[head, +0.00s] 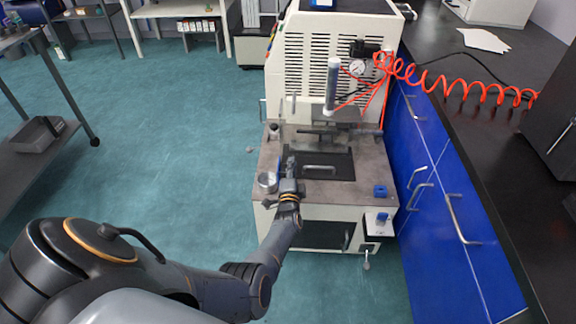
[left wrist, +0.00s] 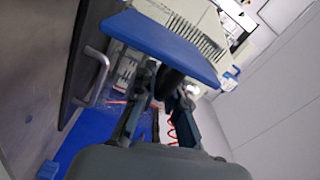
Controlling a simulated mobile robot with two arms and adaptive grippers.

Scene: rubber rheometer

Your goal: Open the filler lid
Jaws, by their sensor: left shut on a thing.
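My left gripper (head: 290,168) reaches over the front deck of the rheometer machine (head: 310,210), beside the left edge of a dark plate with a metal handle. In the left wrist view my left gripper (left wrist: 167,84) has its two fingers closed around a dark stub at the underside or face of a blue panel (left wrist: 165,43), which looks like the filler lid. In the head view a thin blue edge (head: 279,170) shows just left of the fingers, largely edge-on. The panel looks tilted up. Whatever lies under it is hidden. My right gripper is in neither view.
A metal cup (head: 267,180) stands left of the gripper on the deck. A blue block (head: 380,191) sits at the deck's right. A vertical cylinder (head: 332,85) rises behind, with an orange coiled hose (head: 450,84) to the right. Blue cabinets (head: 450,230) border the right side.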

